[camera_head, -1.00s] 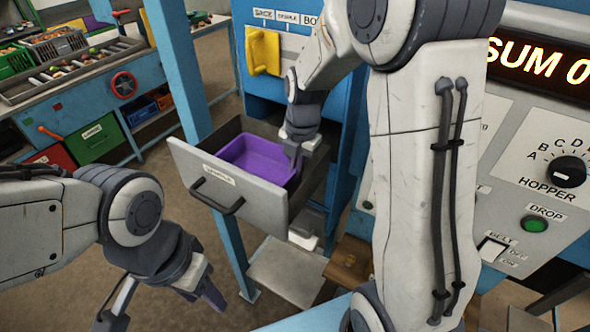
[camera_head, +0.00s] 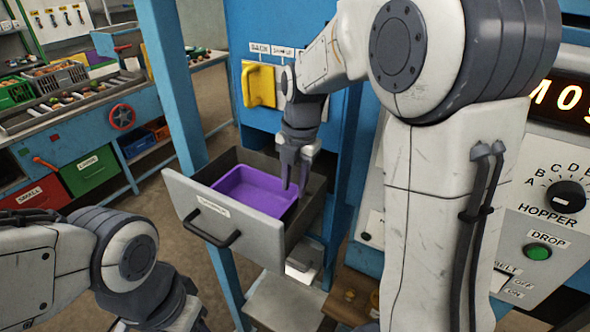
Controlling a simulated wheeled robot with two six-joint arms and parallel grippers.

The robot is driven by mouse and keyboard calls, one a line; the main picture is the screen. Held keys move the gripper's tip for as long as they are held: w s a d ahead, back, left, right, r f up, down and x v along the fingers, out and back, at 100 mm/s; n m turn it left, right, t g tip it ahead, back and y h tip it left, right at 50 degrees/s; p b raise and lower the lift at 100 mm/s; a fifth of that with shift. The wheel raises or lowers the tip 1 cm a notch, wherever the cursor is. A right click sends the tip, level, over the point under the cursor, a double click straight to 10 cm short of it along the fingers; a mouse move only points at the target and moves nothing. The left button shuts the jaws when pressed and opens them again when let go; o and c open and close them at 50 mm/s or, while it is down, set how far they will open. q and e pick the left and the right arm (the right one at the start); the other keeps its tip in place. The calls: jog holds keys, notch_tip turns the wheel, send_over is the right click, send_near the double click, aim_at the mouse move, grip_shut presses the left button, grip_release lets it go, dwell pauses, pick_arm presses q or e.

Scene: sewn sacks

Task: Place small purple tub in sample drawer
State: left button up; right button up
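The small purple tub (camera_head: 252,190) sits inside the pulled-out sample drawer (camera_head: 225,225), which has a pale front with a label and a dark handle. My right gripper (camera_head: 296,186) points down over the drawer at the tub's right end. Its two fingers are apart with a gap between them, and nothing shows held between them. The fingers hide a little of the tub's right end. My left gripper (camera_head: 165,322) is at the bottom edge, mostly cut off, so its fingers cannot be made out.
A yellow handle (camera_head: 260,85) is on the blue cabinet above the drawer. A blue post (camera_head: 172,90) stands left of the drawer. The hopper panel (camera_head: 545,210) with a dial and green button is at right. A sorting bench (camera_head: 75,140) with bins stands at back left.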

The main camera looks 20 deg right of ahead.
pick_arm(q)
jog(key=shift+f+b, duration=0.35)
jog(key=shift+f, duration=0.15)
pick_arm(e)
jog(key=r, duration=0.5)
jog(key=shift+s+d+r, duration=0.2)
jog(key=shift+s+r, duration=0.05)
jog(key=shift+r, duration=0.1)
